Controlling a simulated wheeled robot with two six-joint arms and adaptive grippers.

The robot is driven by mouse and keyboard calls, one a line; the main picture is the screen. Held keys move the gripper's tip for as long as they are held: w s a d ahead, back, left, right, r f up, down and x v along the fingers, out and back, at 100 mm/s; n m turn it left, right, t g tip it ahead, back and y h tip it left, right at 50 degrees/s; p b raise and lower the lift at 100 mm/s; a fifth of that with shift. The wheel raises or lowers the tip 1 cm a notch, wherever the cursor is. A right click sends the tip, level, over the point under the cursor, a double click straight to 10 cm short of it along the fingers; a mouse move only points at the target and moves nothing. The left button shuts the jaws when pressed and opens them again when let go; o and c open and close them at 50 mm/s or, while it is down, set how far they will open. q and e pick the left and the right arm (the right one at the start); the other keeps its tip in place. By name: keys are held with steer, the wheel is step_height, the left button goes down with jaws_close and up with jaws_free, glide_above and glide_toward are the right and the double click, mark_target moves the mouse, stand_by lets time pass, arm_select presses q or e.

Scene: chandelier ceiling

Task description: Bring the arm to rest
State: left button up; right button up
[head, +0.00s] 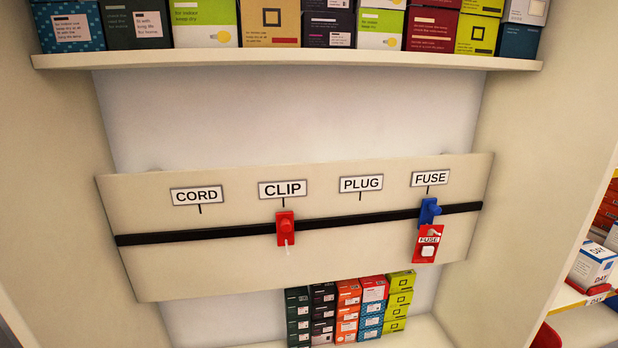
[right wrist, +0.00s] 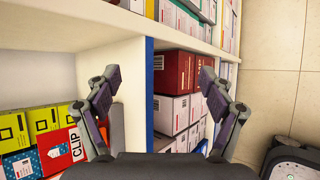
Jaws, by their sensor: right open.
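My right gripper (right wrist: 157,100) is open and empty in the right wrist view, its two fingers apart in front of the shelving. Neither gripper shows in the head view. In the head view a beige board (head: 140,275) carries a black strip (head: 370,217) and the labels CORD, CLIP, PLUG and FUSE. A red holder (head: 285,226) sits on the strip under CLIP, with a short pale peg below it. A blue holder (head: 429,209) sits under FUSE, and a red FUSE tag (head: 427,244) hangs below it.
An upper shelf (head: 290,58) with several boxes runs above the board. Stacked small boxes (head: 348,310) stand below it. In the right wrist view, a blue upright (right wrist: 149,90) divides the shelves, and a red CLIP package (right wrist: 68,150) lies at lower left. Tiled floor (right wrist: 278,60) is at right.

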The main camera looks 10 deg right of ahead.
steer(key=s+a+f+m+g+y+b, duration=0.1)
steer(key=s+a+f+m, duration=0.2)
steer(key=f, duration=0.4)
steer(key=s+f+m+g, duration=0.2)
steer(key=s+f, duration=0.4)
steer(key=f, duration=0.1)
steer(key=s+a+f+m+g+y+b, duration=0.3)
steer(key=s+a+f+m, duration=0.8)
steer(key=s+a+f, duration=0.6)
steer(key=s+a+y, duration=0.1)
steer(key=s+a, duration=0.2)
steer(key=shift+s+a+f+g, duration=0.2)
steer(key=shift+s+f+g, duration=0.15)
steer(key=shift+g, duration=0.05)
